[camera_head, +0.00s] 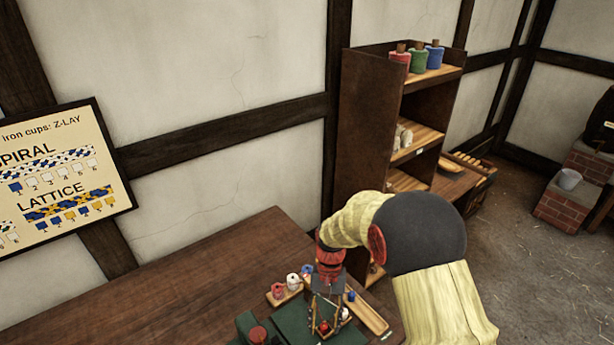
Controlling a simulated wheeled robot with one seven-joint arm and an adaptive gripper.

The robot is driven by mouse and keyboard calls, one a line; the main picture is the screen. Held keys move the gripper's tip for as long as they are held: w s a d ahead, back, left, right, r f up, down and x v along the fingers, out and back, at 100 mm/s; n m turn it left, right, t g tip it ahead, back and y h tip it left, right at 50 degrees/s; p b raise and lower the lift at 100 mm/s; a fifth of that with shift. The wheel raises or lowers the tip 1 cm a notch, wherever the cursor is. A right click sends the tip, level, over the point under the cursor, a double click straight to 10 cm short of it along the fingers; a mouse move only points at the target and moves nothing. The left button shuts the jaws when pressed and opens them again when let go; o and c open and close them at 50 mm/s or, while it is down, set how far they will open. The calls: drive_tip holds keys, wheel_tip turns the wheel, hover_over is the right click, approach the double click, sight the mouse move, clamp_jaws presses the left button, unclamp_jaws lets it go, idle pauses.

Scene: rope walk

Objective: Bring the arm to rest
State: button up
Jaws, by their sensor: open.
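My arm (425,240) reaches in from the lower right and bends down over the wooden table (190,290). My gripper (325,327) points down at the table's right end, above a green mat (292,318). Its fingers are spread apart. Small red and white items show between and behind the fingers; I cannot tell whether any touches them. A small rack with a red spool (278,290) and a white spool (293,281) stands just left of the gripper. A blue piece (351,296) is close on its right.
A long wooden tray (370,317) lies right of the gripper. A green block with a red top (257,335) stands at the front. A wall chart (65,180) hangs at left. The table's left part is clear.

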drive_tip(key=s+d+r+n+t+b, duration=0.1)
drive_tip(key=s+d+r+t+b, duration=0.2)
drive_tip(key=s+r, duration=0.6)
drive_tip(key=s+d+r+n+t+b, duration=0.1)
drive_tip(key=s+d+r+t+b, duration=0.2)
drive_tip(key=s+d+r+t, duration=0.4)
wheel_tip(320, 180, up, 8)
drive_tip(key=shift+s+d+r+h, duration=0.15)
drive_tip(key=shift+s+d+h, duration=0.35)
drive_tip(key=shift+s, duration=0.4)
